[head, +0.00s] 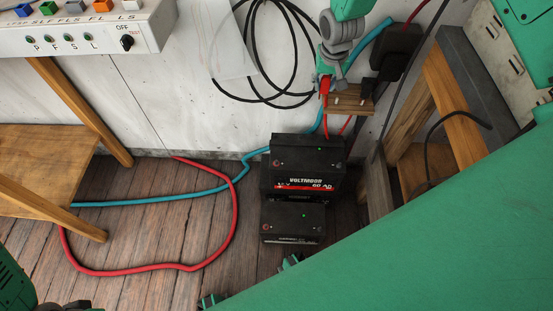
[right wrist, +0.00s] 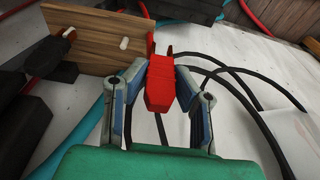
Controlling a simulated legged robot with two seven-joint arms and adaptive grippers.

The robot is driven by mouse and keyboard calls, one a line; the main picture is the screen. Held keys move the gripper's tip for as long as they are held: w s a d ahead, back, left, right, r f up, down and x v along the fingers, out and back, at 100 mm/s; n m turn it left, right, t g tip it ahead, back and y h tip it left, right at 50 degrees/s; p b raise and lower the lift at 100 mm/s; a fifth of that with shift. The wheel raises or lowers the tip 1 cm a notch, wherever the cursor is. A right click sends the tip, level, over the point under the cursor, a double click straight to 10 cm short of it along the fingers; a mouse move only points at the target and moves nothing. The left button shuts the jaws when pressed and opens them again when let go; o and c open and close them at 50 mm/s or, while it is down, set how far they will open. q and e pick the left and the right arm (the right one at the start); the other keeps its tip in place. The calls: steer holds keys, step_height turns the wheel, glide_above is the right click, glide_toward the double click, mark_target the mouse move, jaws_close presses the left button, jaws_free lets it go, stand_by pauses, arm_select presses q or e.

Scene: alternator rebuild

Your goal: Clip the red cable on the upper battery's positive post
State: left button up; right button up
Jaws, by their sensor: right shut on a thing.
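My right gripper (head: 325,78) is shut on a red clip (right wrist: 160,85), in front of the white wall. In the right wrist view the clip sits between the two fingers, its jaws pointing away from my palm. In the head view the clip (head: 324,86) is partly covered by the gripper. Red cable (head: 326,122) hangs below it. The upper battery (head: 307,149), black, stands below and left of the gripper, apart from the clip. A small reddish post (head: 277,163) shows at its left and a green dot near its middle. I see no left gripper.
A lower battery (head: 291,222) stands in front. A wooden peg board (head: 350,98) is on the wall, close beside the clip. Blue cable (head: 150,200) and red cable (head: 235,215) cross the floor. Black cable loops hang left of the gripper. A wooden frame (head: 440,90) stands right.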

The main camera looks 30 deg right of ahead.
steer(key=a+p, duration=0.3)
steer(key=a, duration=1.3)
steer(key=b, duration=1.5)
glide_above(276, 161)
step_height(276, 161, down, 22)
steer(key=shift+f, duration=0.15)
steer(key=shift+f+b, duration=0.6)
steer(key=shift+f, duration=0.55)
steer(key=o, duration=0.9)
steer(key=shift+r, duration=0.1)
